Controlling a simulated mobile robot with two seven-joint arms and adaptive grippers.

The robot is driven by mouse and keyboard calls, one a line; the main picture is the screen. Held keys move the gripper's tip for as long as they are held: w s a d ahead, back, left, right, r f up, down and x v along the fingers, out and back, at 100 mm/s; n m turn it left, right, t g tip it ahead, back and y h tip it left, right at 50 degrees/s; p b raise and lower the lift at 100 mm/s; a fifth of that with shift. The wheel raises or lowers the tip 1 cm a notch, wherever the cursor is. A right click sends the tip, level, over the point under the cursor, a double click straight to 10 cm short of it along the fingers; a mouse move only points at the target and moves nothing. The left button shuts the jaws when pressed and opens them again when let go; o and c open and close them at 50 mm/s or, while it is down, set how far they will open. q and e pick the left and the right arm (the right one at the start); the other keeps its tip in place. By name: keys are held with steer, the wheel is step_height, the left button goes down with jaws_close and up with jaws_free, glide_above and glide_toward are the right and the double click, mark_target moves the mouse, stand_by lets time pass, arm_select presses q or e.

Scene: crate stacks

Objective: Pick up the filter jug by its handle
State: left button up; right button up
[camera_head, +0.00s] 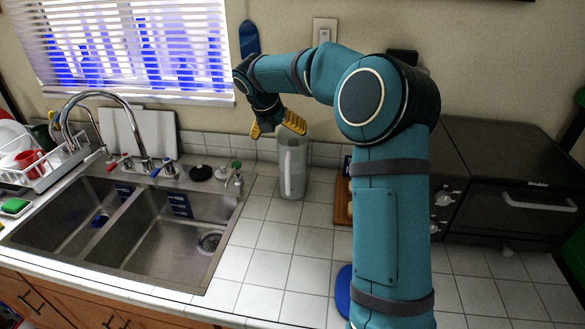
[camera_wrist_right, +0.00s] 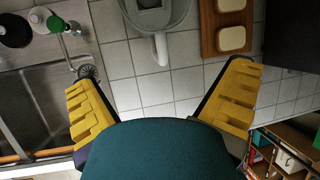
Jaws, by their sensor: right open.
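The filter jug (camera_head: 292,167) is a tall, pale grey, see-through jug standing upright on the tiled counter, right of the sink. Its white handle (camera_head: 287,172) faces the front. In the right wrist view the jug (camera_wrist_right: 146,20) is seen from above at the top edge, with its handle (camera_wrist_right: 160,48) pointing down the picture. My right gripper (camera_head: 276,127) has yellow fingers and is above the jug, near its top. In the wrist view the open fingers (camera_wrist_right: 161,72) are spread wide to either side of the handle, with nothing held. My left gripper is out of view.
A wooden board (camera_wrist_right: 226,28) with pale pieces is right of the jug. A dark toaster oven (camera_head: 510,190) stands further right.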

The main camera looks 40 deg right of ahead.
mark_target(289, 152)
steer(key=b+x, duration=0.1)
steer(key=x, duration=0.9)
steer(key=shift+d, duration=0.2)
jaws_close()
steer(key=shift+r, duration=0.1)
